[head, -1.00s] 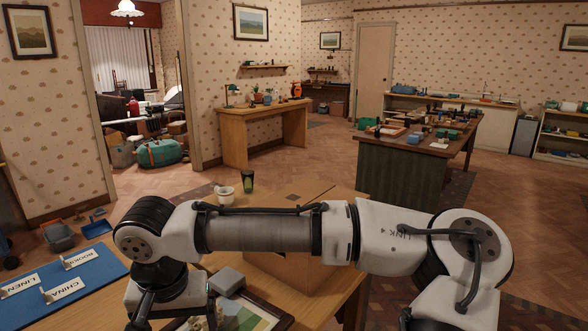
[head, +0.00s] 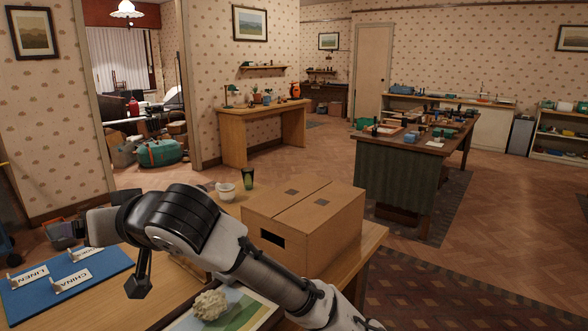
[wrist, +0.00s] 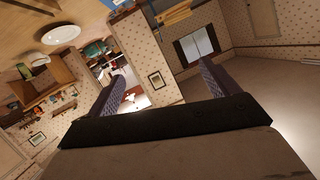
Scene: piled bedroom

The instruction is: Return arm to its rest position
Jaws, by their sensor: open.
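My arm (head: 270,277) slants across the head view from the bottom edge up to the left, above the table. Its wrist end is over the blue mat (head: 108,268). In the wrist view my gripper (wrist: 160,88) has its two dark fingers wide apart, with nothing between them. The wrist view is tilted and looks out across the room, with walls and a window behind the fingers. In the head view the fingertips cannot be made out clearly.
On the table are a closed cardboard box (head: 330,225), a white cup (head: 226,192), a dark green tumbler (head: 248,178) and a picture (head: 255,308) with a pale lumpy object (head: 210,304) on it. Label cards stand on the mat.

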